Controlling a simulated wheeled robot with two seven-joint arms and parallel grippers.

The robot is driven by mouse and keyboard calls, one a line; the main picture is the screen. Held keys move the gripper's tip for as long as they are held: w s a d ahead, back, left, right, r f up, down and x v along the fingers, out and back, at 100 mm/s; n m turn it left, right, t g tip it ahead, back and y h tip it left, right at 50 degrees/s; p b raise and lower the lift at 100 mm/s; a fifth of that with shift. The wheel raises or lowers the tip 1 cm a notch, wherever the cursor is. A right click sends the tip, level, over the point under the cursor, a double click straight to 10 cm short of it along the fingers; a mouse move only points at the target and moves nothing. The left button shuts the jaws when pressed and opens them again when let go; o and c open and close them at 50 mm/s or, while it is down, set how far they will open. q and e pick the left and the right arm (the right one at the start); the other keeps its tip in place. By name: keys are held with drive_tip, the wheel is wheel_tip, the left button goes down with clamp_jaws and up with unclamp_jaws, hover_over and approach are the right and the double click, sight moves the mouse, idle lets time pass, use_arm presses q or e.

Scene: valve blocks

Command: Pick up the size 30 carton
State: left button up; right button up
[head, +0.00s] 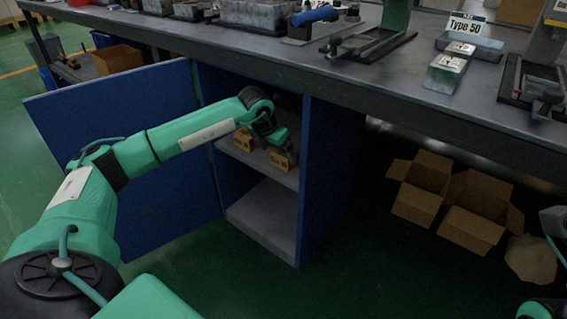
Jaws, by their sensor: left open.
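Two small brown cartons stand on the upper shelf (287,178) of the open blue cabinet. The left carton (243,139) is partly behind my arm. The right carton (279,160) is nearer the cabinet's right wall. Both have dark print on the front, too small to read surely, so I cannot tell which is size 30. My left gripper (281,146) reaches into the cabinet, open, with its fingers at the top of the right carton. I cannot tell whether they touch it. Only parts of my right arm show at the right edge; its gripper is not visible.
The blue cabinet door (120,150) stands wide open to the left. The workbench (340,80) overhangs the cabinet closely above my arm. The lower shelf (265,215) is empty. Open cardboard boxes (472,232) lie on the floor at right. A Type 50 sign (467,25) stands on the bench.

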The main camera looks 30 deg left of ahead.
sight(284, 151)
use_arm(q)
drive_tip(key=shift+w+d, duration=0.1)
drive_tip(key=shift+w, duration=0.85)
drive_tip(key=b+x, duration=0.3)
drive_tip(key=x, duration=0.2)
drive_tip(key=shift+w, duration=0.15)
drive_tip(key=c, duration=1.1)
